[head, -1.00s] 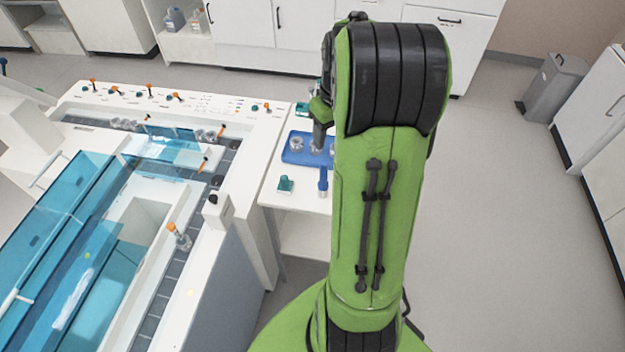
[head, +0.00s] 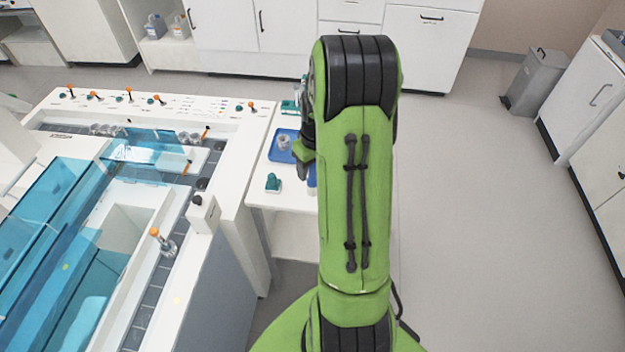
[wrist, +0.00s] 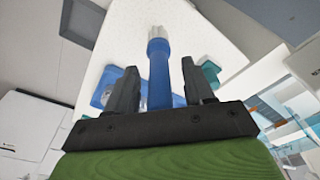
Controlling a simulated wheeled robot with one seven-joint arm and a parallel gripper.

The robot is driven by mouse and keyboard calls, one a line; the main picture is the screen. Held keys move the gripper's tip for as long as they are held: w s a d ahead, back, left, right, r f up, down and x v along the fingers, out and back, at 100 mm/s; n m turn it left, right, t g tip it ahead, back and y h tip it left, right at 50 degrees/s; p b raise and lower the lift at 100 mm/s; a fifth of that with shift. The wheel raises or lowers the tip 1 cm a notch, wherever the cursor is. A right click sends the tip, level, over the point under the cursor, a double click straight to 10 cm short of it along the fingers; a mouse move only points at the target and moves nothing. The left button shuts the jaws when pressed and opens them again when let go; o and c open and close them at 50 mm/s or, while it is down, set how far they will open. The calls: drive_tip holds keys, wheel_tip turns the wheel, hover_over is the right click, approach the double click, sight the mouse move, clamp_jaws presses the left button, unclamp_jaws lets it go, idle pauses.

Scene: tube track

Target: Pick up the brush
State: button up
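The brush (wrist: 159,82) has a blue handle and a pale tip. In the wrist view it stands between the two dark fingers of my gripper (wrist: 158,68), with a gap on each side. The fingers are apart and do not appear to touch it. In the head view only a sliver of the brush (head: 312,178) shows on the white side table (head: 295,220). My gripper (head: 303,168) and arm hide the rest of it.
A teal item (head: 273,184) stands on the side table left of the brush. A blue tray (head: 272,154) holding a small clear or metallic piece lies behind it. The large white machine (head: 245,160) with blue covers stands to the left. Open floor lies to the right.

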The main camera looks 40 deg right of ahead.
clamp_jaws()
